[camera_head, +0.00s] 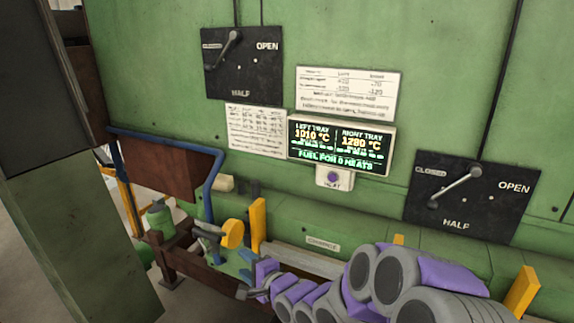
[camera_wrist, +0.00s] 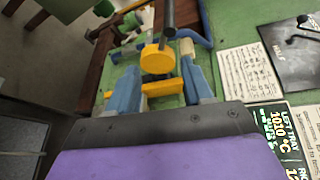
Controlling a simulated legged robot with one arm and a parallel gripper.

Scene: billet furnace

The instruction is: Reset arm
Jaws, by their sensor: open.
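My gripper (camera_wrist: 157,62) shows in the wrist view as two blue-grey fingers set well apart, with a dark plate and a purple body behind them. A yellow round piece (camera_wrist: 158,58) shows in the gap between the fingers; I cannot tell its distance from them. No object is seen held. In the head view my purple and grey arm reaches in from the lower right, low in front of the green furnace wall (camera_head: 345,40). Its gripper end is hard to make out beside the yellow round piece (camera_head: 232,234).
Two black lever panels (camera_head: 258,85) (camera_head: 490,212) are on the wall. Between them, a display (camera_head: 340,147) reads left tray 1010 °C, right tray 1280 °C, fuel for 0 heats. A purple button (camera_head: 333,177) sits below it. A green post (camera_head: 75,235) and blue-railed brown cart (camera_head: 160,165) stand left.

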